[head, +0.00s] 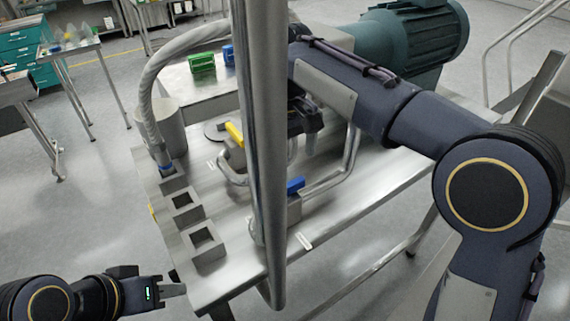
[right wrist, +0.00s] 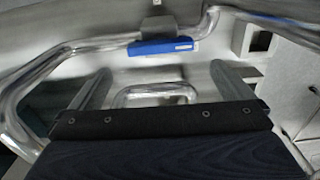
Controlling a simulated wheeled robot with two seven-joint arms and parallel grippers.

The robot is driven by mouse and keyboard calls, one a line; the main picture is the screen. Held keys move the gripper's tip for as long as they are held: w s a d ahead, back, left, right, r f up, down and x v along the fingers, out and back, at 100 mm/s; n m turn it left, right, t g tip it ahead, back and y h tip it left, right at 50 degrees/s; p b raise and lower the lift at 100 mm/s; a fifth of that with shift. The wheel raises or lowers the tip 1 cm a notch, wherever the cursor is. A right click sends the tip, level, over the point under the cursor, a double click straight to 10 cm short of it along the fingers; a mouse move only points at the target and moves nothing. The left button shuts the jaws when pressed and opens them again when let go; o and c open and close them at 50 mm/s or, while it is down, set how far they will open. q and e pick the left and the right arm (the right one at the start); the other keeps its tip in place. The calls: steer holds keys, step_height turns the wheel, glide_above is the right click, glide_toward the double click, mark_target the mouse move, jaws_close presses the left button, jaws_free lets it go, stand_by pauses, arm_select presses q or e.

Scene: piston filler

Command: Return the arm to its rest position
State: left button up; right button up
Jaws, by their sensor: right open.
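My right arm reaches in from the right of the head view, its forearm stretched over the steel table (head: 345,215). My right gripper (head: 308,138) points down above the table, partly hidden by the vertical steel post (head: 262,150). In the right wrist view its two fingers (right wrist: 163,88) are spread apart with nothing held between them. A blue handle (right wrist: 160,46) on steel piping lies beyond the fingertips; it also shows in the head view (head: 295,185). My left gripper (head: 174,290) is at the lower left, beside the table's near-left corner; its jaw gap is unclear.
A yellow handle (head: 234,133) is just left of the post. Several grey square holders (head: 205,243) line the table's left edge. A hose (head: 150,90) curves above a grey cylinder (head: 170,125). A green motor (head: 425,40) stands behind my forearm. Open floor lies left.

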steer(key=shift+d, duration=0.1)
stand_by(0.3)
steer(key=s+d+f+m+t+y+b, duration=0.1)
steer(key=s+d+f+m+y, duration=0.1)
steer(key=s+d, duration=0.5)
steer(key=s+d+f+m+t+y+b, duration=0.1)
steer(key=s+d+m, duration=0.15)
steer(key=d, duration=0.75)
steer(key=s+d+f+m+t+b, duration=0.1)
steer(key=s+f+m, duration=0.1)
steer(key=s+f, duration=0.3)
steer(key=s+d+f+m+t, duration=0.2)
steer(key=s+f, duration=0.4)
steer(key=s, duration=0.2)
steer(key=shift+s+d+t+y+b, duration=0.15)
steer(key=shift+d+t+y+b, duration=0.15)
steer(key=shift+y+b, duration=0.1)
steer(key=shift+f, duration=0.1)
